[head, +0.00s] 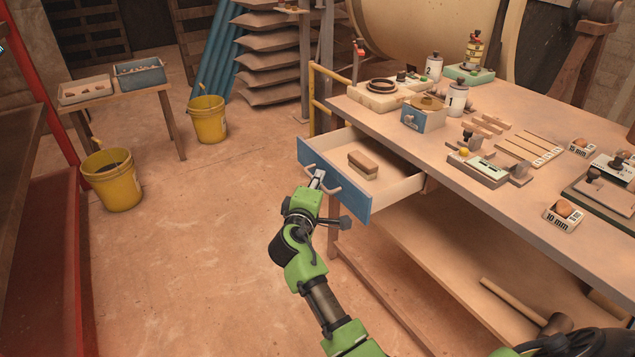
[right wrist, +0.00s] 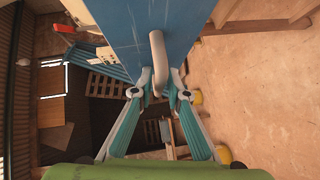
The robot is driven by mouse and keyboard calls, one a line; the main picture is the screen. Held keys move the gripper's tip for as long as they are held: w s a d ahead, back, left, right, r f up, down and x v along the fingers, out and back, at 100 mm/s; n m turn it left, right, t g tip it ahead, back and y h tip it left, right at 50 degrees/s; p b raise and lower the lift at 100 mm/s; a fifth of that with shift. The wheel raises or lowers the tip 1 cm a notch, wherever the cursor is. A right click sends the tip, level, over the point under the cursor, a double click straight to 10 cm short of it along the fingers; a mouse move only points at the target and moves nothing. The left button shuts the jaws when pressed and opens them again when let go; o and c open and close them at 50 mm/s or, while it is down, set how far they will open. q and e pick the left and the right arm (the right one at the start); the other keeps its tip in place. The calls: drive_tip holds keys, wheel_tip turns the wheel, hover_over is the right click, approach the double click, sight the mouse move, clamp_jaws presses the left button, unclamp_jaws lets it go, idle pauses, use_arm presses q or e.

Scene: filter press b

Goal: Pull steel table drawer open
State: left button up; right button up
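The steel table (head: 470,160) stands at the right of the head view. Its blue-fronted drawer (head: 352,196) is pulled out at the table's left end, with its inside showing and a brown block (head: 363,164) lying in it. The drawer has a pale bar handle (head: 329,187). My right gripper (head: 318,180) is at this handle. In the right wrist view, its fingertips (right wrist: 161,82) lie on both sides of the handle (right wrist: 157,50) and appear closed around it, in front of the blue drawer front (right wrist: 130,22). My left gripper is not in view.
The tabletop holds a small blue box (head: 423,115), bottles, gauges and wooden pieces. A mallet (head: 530,310) lies on the lower shelf. Yellow buckets (head: 111,182) and a small side table (head: 115,97) stand at the left. The floor (head: 210,220) left of the drawer is clear.

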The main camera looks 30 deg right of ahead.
drive_tip(key=v, duration=0.7)
drive_tip(key=shift+s+a, duration=0.15)
drive_tip(key=shift+s, duration=0.05)
drive_tip(key=shift+r, duration=0.1)
